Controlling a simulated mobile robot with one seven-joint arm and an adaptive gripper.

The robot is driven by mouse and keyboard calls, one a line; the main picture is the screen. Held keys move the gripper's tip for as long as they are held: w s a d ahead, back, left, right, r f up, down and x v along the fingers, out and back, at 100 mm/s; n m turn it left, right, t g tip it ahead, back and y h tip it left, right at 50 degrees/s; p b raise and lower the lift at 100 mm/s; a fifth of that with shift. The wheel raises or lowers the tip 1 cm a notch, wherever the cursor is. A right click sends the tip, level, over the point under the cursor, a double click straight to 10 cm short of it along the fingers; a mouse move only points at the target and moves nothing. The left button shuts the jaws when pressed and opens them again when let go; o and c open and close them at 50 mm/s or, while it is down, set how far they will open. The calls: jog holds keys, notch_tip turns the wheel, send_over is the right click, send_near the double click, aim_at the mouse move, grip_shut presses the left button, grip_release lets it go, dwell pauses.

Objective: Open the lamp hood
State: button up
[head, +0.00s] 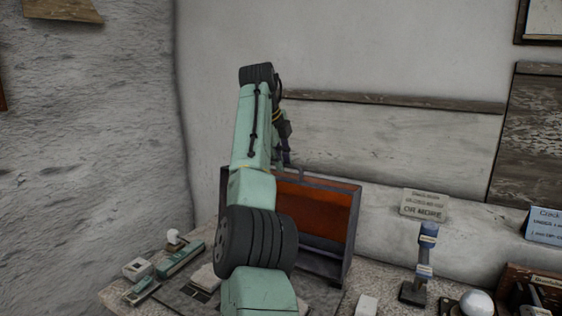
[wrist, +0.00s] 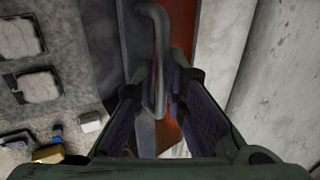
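The lamp hood (head: 327,213) stands on the bench in the middle of the head view. It has a dark grey frame and an orange-brown panel, and my arm covers its left part. Its grey bent handle (wrist: 159,60) runs between my gripper's fingers in the wrist view, with a red-brown strip of the hood behind it. My gripper (wrist: 163,78) is open, with the fingers apart on either side of the handle. I cannot tell whether either finger touches it. In the head view my gripper is largely hidden behind my arm, near the hood's top edge.
A blue-and-grey stand (head: 425,262) and a white sphere (head: 476,303) are right of the hood. Green and white items (head: 180,259) lie at the left. A small sign (head: 423,205) leans behind. The wall is close behind the hood.

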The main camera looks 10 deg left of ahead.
jog(key=shift+o, duration=0.4)
jog(key=shift+r, duration=0.2)
jog(key=shift+s+a+r, duration=0.4)
jog(key=shift+a+r, duration=0.1)
jog(key=shift+r, duration=0.1)
jog(key=s+a, duration=0.3)
jog(key=s, duration=0.6)
jog(key=s+a, duration=0.3)
jog(key=s, duration=0.6)
jog(key=shift+s+f, duration=0.3)
